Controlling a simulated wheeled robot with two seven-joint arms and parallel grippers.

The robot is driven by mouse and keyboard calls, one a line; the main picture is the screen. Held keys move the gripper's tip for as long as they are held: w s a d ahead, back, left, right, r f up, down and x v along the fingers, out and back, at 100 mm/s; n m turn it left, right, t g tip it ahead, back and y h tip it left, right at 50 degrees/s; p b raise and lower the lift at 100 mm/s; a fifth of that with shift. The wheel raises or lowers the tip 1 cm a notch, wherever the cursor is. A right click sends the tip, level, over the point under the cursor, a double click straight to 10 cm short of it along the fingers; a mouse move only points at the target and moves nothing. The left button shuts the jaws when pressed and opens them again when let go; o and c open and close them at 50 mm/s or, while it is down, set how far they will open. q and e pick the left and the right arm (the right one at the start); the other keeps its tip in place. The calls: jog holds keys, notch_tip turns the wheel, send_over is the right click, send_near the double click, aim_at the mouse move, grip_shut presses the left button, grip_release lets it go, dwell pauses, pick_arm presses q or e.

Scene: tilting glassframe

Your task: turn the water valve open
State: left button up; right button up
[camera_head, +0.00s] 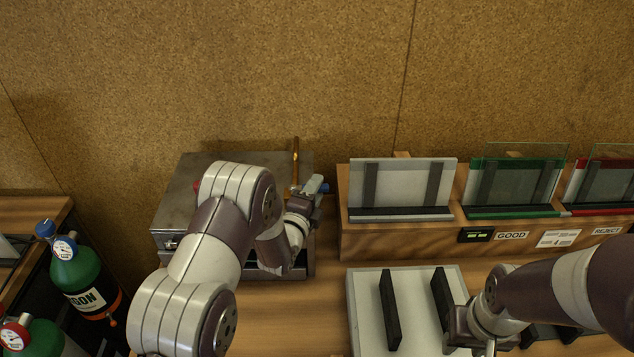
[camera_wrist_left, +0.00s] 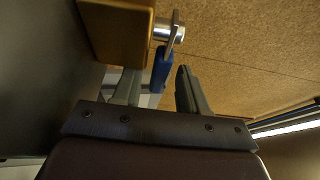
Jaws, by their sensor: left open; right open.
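The water valve has a blue lever handle (camera_wrist_left: 162,70) on a silver fitting (camera_wrist_left: 167,31). In the head view a small blue part of the handle (camera_head: 325,188) shows beside my left gripper, by an upright copper pipe (camera_head: 296,160). My left gripper (camera_head: 316,187) is open at the valve. In the left wrist view the handle lies between the two fingers (camera_wrist_left: 157,90), with visible gaps on both sides; contact cannot be told. My right gripper (camera_head: 484,346) is open, low over the pale tray at the bottom right, its fingertips barely visible.
A grey metal box (camera_head: 178,190) stands behind my left arm. To the right is a wooden rack (camera_head: 400,243) with framed glass panels. A pale tray with black bars (camera_head: 365,300) lies in front. Gas bottles (camera_head: 75,275) stand at the left. A corkboard wall is behind.

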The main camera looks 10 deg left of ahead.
pick_arm(q)
jog(key=shift+w+d+f, duration=0.1)
jog(key=shift+w+d, duration=0.05)
jog(key=shift+w, duration=0.65)
jog(key=shift+s, duration=0.1)
grip_shut()
